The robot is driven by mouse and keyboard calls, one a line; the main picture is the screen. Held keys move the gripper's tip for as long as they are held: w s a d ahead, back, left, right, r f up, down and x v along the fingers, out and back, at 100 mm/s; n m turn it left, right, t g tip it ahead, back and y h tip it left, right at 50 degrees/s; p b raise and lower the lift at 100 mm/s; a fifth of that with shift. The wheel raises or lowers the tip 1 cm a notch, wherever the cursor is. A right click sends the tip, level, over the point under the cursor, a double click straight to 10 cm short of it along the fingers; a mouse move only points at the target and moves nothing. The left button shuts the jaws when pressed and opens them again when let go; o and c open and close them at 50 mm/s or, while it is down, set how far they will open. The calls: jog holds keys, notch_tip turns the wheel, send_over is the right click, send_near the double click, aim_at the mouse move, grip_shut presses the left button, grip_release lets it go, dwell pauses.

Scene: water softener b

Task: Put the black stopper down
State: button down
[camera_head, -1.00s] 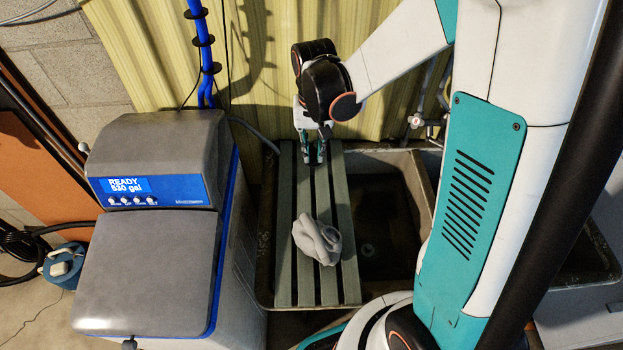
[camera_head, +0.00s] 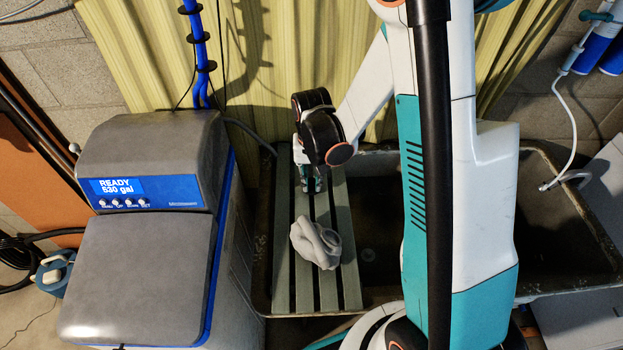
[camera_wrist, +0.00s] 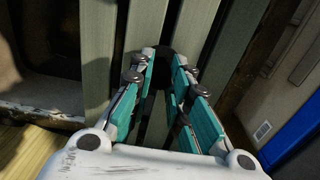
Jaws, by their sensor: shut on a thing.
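My gripper (camera_head: 311,186) points down over the far part of the grey-green slatted board (camera_head: 284,283) that lies across the sink. In the wrist view my gripper (camera_wrist: 165,58) has its teal fingers closed on the black stopper (camera_wrist: 164,72), a dark round shape between the fingertips. The fingertips partly cover it. The stopper is close to the slats; I cannot tell whether it touches them. In the head view I cannot make the stopper out.
A crumpled grey cloth (camera_head: 315,243) lies on the slats nearer to me. The open sink basin (camera_head: 375,262) is right of the board. The grey water softener (camera_head: 150,270) stands to the left. The slats between cloth and gripper are bare.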

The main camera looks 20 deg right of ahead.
aim_at(312, 181)
jog(key=shift+f, duration=0.15)
jog(key=c, duration=1.5)
grip_release()
notch_tip(312, 181, up, 13)
jog(key=p, duration=0.3)
jog(key=shift+s+r+n+t, duration=0.6)
jog(key=shift+s+r+t, duration=0.6)
jog(key=shift+s+r, duration=1.3)
jog(key=shift+s+r+n+t, duration=0.6)
jog(key=shift+s+r+t, duration=0.6)
jog(key=shift+s+r, duration=1.3)
jog(key=shift+s+r+n+t, duration=0.6)
jog(key=shift+s+r+t, duration=0.6)
jog(key=shift+s+r, duration=1.3)
jog(key=shift+f, duration=0.1)
